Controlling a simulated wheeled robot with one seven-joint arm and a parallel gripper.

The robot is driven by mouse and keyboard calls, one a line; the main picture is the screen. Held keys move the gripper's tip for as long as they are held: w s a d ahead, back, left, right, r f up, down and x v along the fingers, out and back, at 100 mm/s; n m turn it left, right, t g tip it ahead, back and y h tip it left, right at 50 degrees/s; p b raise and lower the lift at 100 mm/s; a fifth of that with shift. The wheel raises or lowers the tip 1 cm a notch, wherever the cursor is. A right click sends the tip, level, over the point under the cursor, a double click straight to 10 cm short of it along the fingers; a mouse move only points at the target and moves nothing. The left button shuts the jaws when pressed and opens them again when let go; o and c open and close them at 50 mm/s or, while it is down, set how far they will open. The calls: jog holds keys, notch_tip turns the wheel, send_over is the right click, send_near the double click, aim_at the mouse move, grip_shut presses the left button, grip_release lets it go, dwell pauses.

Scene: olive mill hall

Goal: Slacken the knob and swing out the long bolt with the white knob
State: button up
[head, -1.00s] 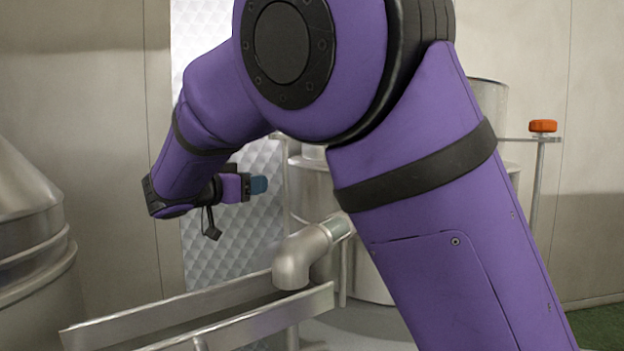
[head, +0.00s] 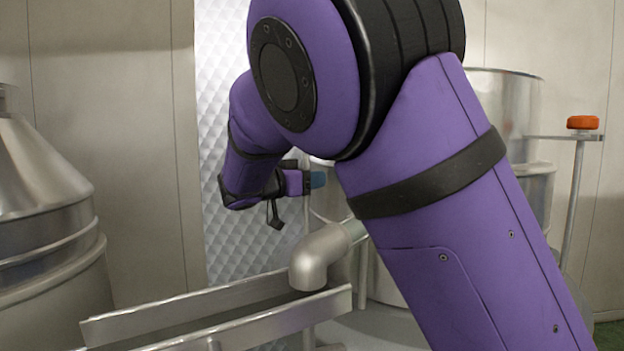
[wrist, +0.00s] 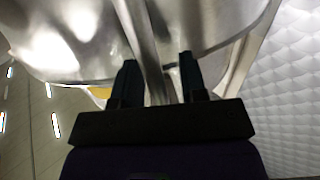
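My gripper (head: 318,180) is in front of the steel vessel in the head view, its teal fingertips close to the vessel's left side. In the wrist view my gripper (wrist: 157,75) has its two dark fingers apart. A metal bar (wrist: 140,35) runs through the gap between them in the picture; I cannot tell whether it touches them. The white knob and its long bolt cannot be made out; my arm covers much of the vessel.
A steel outlet pipe (head: 312,262) bends down over a metal trough (head: 215,302) below my gripper. A cone-topped tank (head: 45,200) stands at the left. A quilted metal panel (head: 222,240) is on the wall behind. A small yellow patch (wrist: 99,94) shows beside the left finger.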

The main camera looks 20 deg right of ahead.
jog(key=shift+d, duration=0.25)
grip_shut()
jog(key=shift+a, duration=0.15)
